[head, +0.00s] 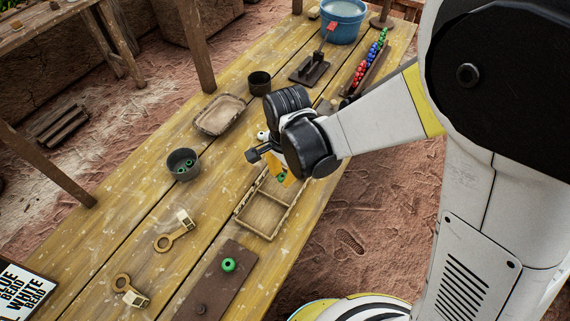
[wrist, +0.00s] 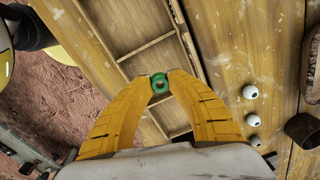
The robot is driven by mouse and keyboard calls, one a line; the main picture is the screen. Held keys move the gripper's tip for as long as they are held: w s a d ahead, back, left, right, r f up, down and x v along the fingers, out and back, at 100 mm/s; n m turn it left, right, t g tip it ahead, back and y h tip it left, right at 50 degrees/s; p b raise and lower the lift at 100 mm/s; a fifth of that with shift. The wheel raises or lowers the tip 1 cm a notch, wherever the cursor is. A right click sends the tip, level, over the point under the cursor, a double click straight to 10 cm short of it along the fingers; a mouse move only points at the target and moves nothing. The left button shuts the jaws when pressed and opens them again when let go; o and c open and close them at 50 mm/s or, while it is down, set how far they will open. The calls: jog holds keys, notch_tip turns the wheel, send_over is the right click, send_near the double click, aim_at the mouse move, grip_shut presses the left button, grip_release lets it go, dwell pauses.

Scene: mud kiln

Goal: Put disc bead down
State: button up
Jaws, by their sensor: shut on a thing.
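My gripper (head: 283,180) is shut on a green disc bead (wrist: 159,83), a ring with a hole. In the wrist view the bead sits between the two yellow fingertips (wrist: 160,75). In the head view only a bit of green (head: 281,178) shows beside the fingers. The gripper is over the upper part of a wooden tray with compartments (head: 238,211); the tray's dividers also show behind the bead in the wrist view (wrist: 146,45). The bead's height above the tray is hard to tell.
Another green bead (head: 228,265) sits on a dark board (head: 215,284). A grey bowl (head: 183,152) holds green beads. A shallow tray (head: 220,115), a dark cup (head: 259,83) and white beads (wrist: 250,92) stand nearby. Two tagged loops (head: 163,243) (head: 122,283) lie at the front left.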

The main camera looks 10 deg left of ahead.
aim_at(282, 187)
jog(key=shift+w+f+b, duration=0.1)
jog(key=shift+f+b, duration=0.9)
jog(key=shift+f, duration=1.05)
jog(key=shift+f, duration=0.15)
jog(key=o, duration=0.8)
jog(key=r+p, duration=0.1)
jog(key=r, duration=0.3)
jog(key=r+p, duration=0.2)
jog(key=r, duration=0.2)
jog(key=r+p, duration=0.2)
jog(key=r, duration=0.2)
jog(key=shift+s+d+r, duration=0.2)
jog(key=shift+d, duration=0.1)
jog(key=s+d+r+n+t, duration=0.1)
jog(key=d+r, duration=0.3)
jog(key=d, duration=0.4)
jog(key=s+d+r+n+t, duration=0.2)
jog(key=d+r+n+t, duration=0.1)
jog(key=d, duration=0.5)
jog(key=s+d+r+n+t, duration=0.2)
jog(key=d+r, duration=0.4)
jog(key=d, duration=0.3)
jog(key=shift+s+r+n+t, duration=0.1)
jog(key=shift+r+n+t, duration=0.3)
jog(key=shift+n, duration=0.4)
